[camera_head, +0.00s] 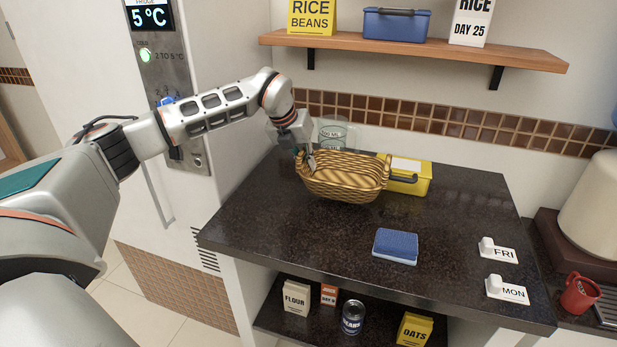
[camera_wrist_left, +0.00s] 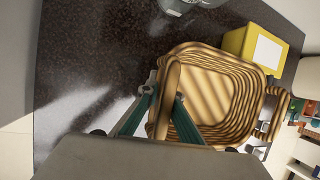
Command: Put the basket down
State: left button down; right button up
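The woven tan basket (camera_head: 345,178) is at the back left of the dark counter (camera_head: 300,225), about level. Its inside looks empty in the left wrist view (camera_wrist_left: 215,85). My left gripper (camera_head: 306,157) is at the basket's left end. In the left wrist view its two green fingers (camera_wrist_left: 164,97) stand on either side of the basket's near handle and close on it. Whether the basket's bottom touches the counter or hangs just above it, I cannot tell. My right gripper is in neither view.
A yellow box (camera_head: 410,178) stands right behind the basket, and a clear measuring jug (camera_head: 334,134) is behind its left end. A blue sponge (camera_head: 396,246) lies in front to the right. FRI (camera_head: 498,251) and MON (camera_head: 507,290) tags sit farther right. The front-left counter is clear.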

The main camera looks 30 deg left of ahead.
aim_at(308, 176)
pick_arm(q)
jog(key=shift+f, duration=2.3)
jog(key=c, duration=2.7)
grip_release()
jog(key=shift+f, duration=0.15)
jog(key=o, duration=0.4)
